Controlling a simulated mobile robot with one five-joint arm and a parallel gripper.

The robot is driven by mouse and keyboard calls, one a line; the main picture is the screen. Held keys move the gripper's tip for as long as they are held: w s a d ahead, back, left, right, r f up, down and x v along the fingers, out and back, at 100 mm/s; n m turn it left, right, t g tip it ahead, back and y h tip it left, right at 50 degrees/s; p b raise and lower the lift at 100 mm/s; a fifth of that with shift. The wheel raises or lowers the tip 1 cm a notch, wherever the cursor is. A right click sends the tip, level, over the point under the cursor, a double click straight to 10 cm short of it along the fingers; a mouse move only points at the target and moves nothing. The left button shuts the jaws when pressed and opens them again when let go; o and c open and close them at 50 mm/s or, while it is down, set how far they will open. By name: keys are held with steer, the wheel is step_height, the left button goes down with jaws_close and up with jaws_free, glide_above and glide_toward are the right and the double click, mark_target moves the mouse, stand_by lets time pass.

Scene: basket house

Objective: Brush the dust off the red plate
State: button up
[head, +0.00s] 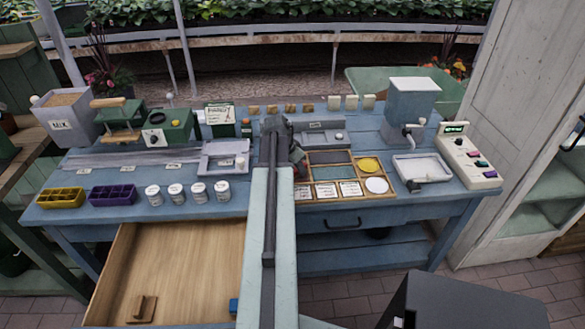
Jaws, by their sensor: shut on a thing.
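A small red piece, which looks like the red plate (297,156), shows just right of my arm at the left end of a wooden compartment tray (308,203). My gripper (290,150) is over the middle of the blue bench, shut, and the red piece is at its tip. My dark arm hides most of the fingers and part of the red piece. Dust on it is too small to tell. A yellow disc (369,165) and a white disc (377,185) lie in the tray's right column. No brush is clearly recognisable.
Left on the bench are a green device (168,127), yellow (61,198) and purple (113,195) bins, and several white jars (175,193). Right are a grinder-like machine (410,105), a white tray (423,167) and a control box (468,160). An open drawer (170,265) juts forward.

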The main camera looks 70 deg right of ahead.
steer(key=shift+f, duration=0.2)
steer(key=shift+a+r, duration=0.1)
steer(key=shift+w+a, duration=0.45)
steer(key=shift+w, duration=0.65)
steer(key=shift+w+a, duration=0.45)
steer(key=shift+w, duration=0.6)
steer(key=shift+w+a, duration=0.45)
steer(key=shift+w, duration=0.65)
steer(key=shift+w+a, duration=0.4)
steer(key=shift+w, duration=0.4)
steer(key=shift+w+a, duration=0.4)
steer(key=shift+w, duration=0.4)
step_height(320, 180, up, 6)
steer(key=p, duration=0.5)
steer(key=shift+d+p, duration=0.1)
steer(key=shift+p, duration=0.3)
